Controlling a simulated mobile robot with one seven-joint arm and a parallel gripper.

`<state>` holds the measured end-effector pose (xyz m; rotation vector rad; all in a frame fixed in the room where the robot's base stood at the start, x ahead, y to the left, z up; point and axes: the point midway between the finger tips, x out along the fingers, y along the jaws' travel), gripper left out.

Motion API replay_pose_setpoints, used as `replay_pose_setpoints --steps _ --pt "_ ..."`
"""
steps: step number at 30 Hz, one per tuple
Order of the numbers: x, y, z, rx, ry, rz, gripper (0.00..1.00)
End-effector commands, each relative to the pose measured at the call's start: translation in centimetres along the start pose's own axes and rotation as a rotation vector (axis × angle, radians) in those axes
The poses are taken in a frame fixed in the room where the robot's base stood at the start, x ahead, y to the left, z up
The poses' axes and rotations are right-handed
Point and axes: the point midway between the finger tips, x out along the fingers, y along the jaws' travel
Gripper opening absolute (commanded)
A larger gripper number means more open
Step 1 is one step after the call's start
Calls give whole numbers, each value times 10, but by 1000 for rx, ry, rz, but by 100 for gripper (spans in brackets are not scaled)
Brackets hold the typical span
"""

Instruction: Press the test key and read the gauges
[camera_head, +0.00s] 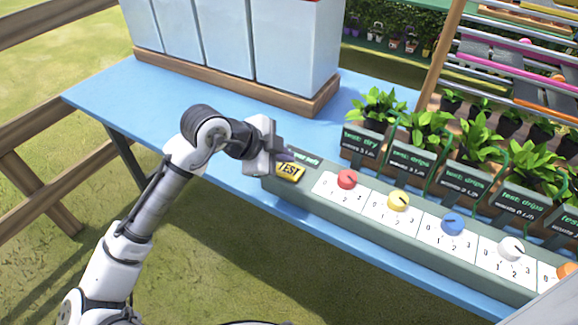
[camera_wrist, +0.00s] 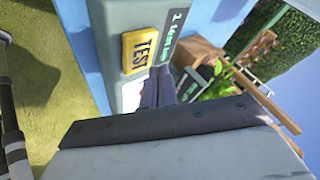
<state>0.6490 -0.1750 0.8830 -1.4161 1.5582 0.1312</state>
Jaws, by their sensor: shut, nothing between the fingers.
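A yellow test key (camera_head: 290,171) marked TEST sits at the left end of a long green-grey panel (camera_head: 330,209). It also shows in the wrist view (camera_wrist: 140,50). To its right on the panel are several dials with coloured knobs: red (camera_head: 347,179), yellow (camera_head: 398,201), blue (camera_head: 452,224), white (camera_head: 511,248) and a partly cut-off orange one (camera_head: 567,270). Each has a white face marked 0 to 3. My gripper (camera_head: 284,153) is shut and empty, close behind the key. In the wrist view its fingers (camera_wrist: 158,88) point toward the panel just beside the key; contact cannot be told.
Potted plants (camera_head: 375,108) with small signs, some reading "test: dry" or "test: drips", stand behind the panel. Large pale boxes (camera_head: 295,50) stand on a wooden base at the back of the blue table (camera_head: 130,93). A wooden fence (camera_head: 35,165) is at left. The table's left part is clear.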

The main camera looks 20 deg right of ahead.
Motion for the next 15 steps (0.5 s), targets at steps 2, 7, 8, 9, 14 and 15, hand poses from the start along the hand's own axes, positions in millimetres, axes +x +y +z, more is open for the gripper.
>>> replay_pose_setpoints --steps 2,7,8,9,14,15 --pt "-8 -6 -6 0 0 0 0" --pt "-20 -15 -15 0 1 -1 0" --pt "-23 -17 -17 0 1 -1 0" --pt "-25 -19 -19 1 1 -1 0" --pt "-30 -22 -22 0 1 0 0" --pt "-30 -22 -22 0 1 0 0"
